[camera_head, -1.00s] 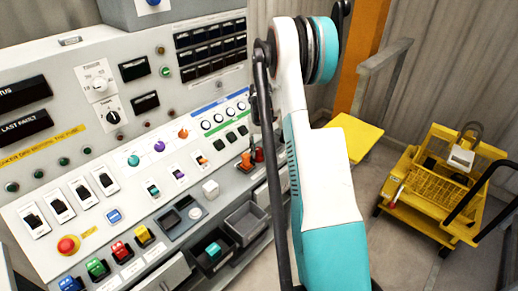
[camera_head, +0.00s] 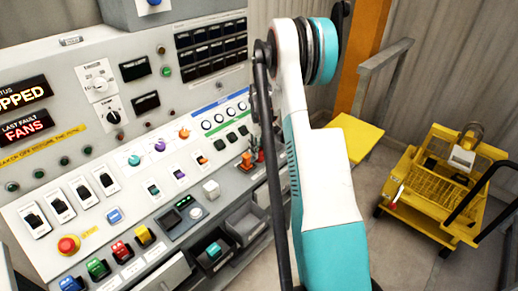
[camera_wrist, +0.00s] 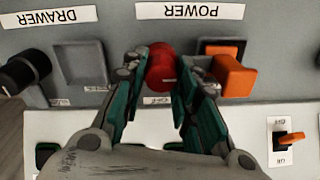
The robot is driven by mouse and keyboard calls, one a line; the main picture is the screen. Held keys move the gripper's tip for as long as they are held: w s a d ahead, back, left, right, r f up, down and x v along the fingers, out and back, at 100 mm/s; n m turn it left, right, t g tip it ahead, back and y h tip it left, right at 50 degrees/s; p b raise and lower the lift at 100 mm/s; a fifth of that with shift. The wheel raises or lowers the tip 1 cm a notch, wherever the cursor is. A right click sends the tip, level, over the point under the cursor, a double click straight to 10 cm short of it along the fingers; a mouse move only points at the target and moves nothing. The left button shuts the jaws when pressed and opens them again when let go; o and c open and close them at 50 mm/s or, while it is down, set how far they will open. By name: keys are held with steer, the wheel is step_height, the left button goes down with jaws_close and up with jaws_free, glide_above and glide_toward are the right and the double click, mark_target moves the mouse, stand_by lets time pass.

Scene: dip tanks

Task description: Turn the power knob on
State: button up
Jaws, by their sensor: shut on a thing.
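The red power knob (camera_wrist: 161,66) sits on the grey panel in the wrist view, below the upside-down POWER label (camera_wrist: 190,12). My gripper (camera_wrist: 160,80) has its teal-padded fingers on both sides of this knob and is shut on it. An orange handle (camera_wrist: 232,75) stands just right of the fingers. In the head view the orange handle (camera_head: 246,160) shows left of my arm, while my gripper is mostly hidden there. The status display (camera_head: 24,94) is lit and ends in "OPPED". The last-fault display (camera_head: 25,126) reads FANS.
A black knob (camera_wrist: 25,72) under the DRAWER label is at the left of the wrist view. A small orange switch (camera_wrist: 289,138) is at the lower right. A red emergency button (camera_head: 68,245) is on the panel. A yellow cart (camera_head: 445,185) stands at the right, with bare floor beside it.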

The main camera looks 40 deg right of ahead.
mark_target(260, 148)
steer(key=o, duration=1.1)
steer(key=shift+c, duration=0.2)
steer(key=shift+r, duration=0.1)
step_height(260, 148, up, 12)
steer(key=shift+d, duration=0.15)
